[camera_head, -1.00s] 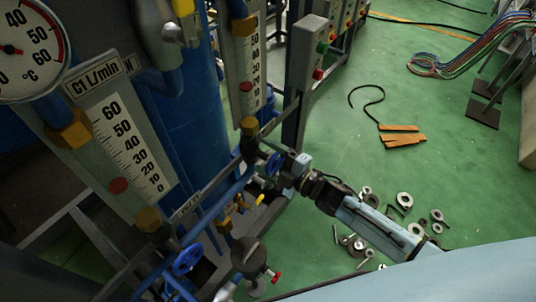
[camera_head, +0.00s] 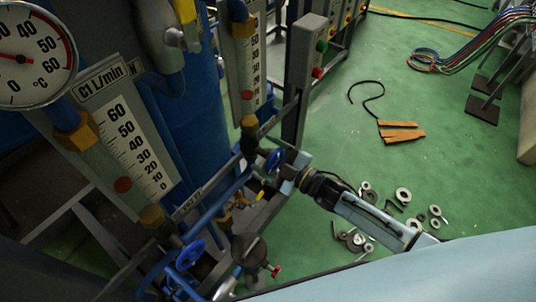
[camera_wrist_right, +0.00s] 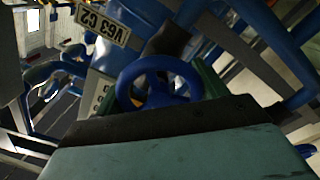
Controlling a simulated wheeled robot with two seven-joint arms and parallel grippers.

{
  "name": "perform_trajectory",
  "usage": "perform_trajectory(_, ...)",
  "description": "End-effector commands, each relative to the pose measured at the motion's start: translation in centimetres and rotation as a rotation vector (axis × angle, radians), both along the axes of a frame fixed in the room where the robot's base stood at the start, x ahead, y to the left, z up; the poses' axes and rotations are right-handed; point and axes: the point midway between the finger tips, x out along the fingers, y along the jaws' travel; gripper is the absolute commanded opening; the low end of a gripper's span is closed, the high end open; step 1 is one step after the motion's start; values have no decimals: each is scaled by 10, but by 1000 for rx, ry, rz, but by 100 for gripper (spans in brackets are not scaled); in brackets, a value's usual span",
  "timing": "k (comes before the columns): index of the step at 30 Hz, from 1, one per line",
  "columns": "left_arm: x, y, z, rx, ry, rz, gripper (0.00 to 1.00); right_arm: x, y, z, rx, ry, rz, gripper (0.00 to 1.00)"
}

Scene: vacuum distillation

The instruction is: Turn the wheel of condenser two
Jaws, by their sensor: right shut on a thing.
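The blue wheel of condenser two (camera_head: 274,159) sits on the pipework below the second flow scale, in the middle of the head view. It shows larger in the right wrist view (camera_wrist_right: 158,66), as an upright ring beside a tag reading C2. My right gripper (camera_head: 284,171) reaches it from the lower right and is shut on it. In the right wrist view the wheel's upper rim stands free between the finger ends; its lower part is hidden behind my gripper's dark front edge. My left gripper is not in view.
Another blue wheel (camera_head: 190,254) sits lower left, below the C1 flow scale (camera_head: 132,150). A round dial (camera_head: 35,55) is at upper left. A grey button box (camera_head: 307,50) stands behind my right gripper. Loose washers (camera_head: 403,195) lie on the green floor.

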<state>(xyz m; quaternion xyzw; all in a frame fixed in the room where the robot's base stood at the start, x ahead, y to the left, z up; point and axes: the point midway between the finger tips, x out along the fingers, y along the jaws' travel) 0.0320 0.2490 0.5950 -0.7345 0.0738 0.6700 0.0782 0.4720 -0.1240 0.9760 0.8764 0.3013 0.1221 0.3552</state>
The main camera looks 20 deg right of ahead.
Motion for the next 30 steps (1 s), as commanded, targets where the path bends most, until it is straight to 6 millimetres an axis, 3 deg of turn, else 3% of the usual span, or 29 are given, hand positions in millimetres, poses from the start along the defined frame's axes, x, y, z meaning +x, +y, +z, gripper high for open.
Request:
perform_trajectory(5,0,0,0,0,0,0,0,0,0,0,-1,-1,0,49)
perform_trajectory(6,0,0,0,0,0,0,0,0,0,0,-2,-1,0,73)
perform_trajectory(11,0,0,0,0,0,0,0,0,0,0,-2,-1,0,94)
perform_trajectory(22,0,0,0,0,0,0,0,-5,-4,-1,-2,0,0,94)
perform_trajectory(30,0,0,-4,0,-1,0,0,-46,-35,-2,-5,3,1,94)
